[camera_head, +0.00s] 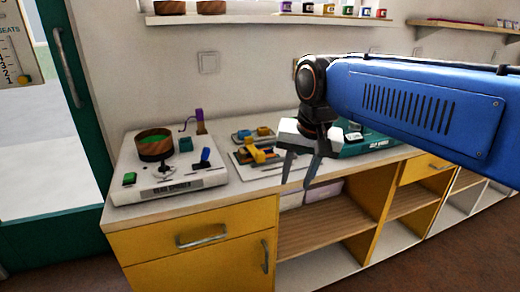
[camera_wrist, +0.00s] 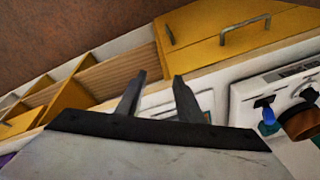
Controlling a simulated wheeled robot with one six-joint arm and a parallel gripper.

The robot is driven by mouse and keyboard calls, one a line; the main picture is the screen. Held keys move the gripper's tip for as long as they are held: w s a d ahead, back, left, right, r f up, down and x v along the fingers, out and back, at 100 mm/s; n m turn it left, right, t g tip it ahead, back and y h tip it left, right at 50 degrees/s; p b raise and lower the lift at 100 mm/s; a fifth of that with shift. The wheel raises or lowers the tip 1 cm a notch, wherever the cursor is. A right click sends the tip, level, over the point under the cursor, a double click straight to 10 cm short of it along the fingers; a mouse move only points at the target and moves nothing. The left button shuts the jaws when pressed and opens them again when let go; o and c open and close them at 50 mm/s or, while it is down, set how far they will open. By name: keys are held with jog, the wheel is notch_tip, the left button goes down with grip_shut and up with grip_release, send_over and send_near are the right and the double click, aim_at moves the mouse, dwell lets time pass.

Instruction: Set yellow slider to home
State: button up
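A yellow slider knob (camera_head: 257,154) shows on a flat light board (camera_head: 240,159) on the counter, left of my gripper. Its exact position along a track is too small to tell. My gripper (camera_head: 300,169) is open and empty, fingers pointing down, in front of the counter's front edge as the head view shows it. In the wrist view its two fingers (camera_wrist: 158,95) stand apart with nothing between them. Part of a light board (camera_wrist: 205,101) shows behind the right finger; the yellow knob is not visible there.
A white machine (camera_head: 150,191) with a blue lever (camera_head: 205,157) and a brown bowl (camera_head: 155,146) stands at the left. A smaller board with yellow and blue parts (camera_head: 263,131) lies behind. A teal box (camera_head: 355,148) is right of my gripper. Yellow drawers (camera_head: 200,234) are below.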

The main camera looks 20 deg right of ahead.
jog(key=w+r+m+g, duration=0.1)
jog(key=w+r+m, duration=0.4)
jog(key=w+r, duration=0.4)
jog(key=m+g, duration=0.2)
jog(key=m, duration=0.5)
send_near(260, 152)
notch_tip(260, 152, down, 9)
jog(key=shift+s+r, duration=0.1)
jog(key=shift+r, duration=0.05)
grip_shut()
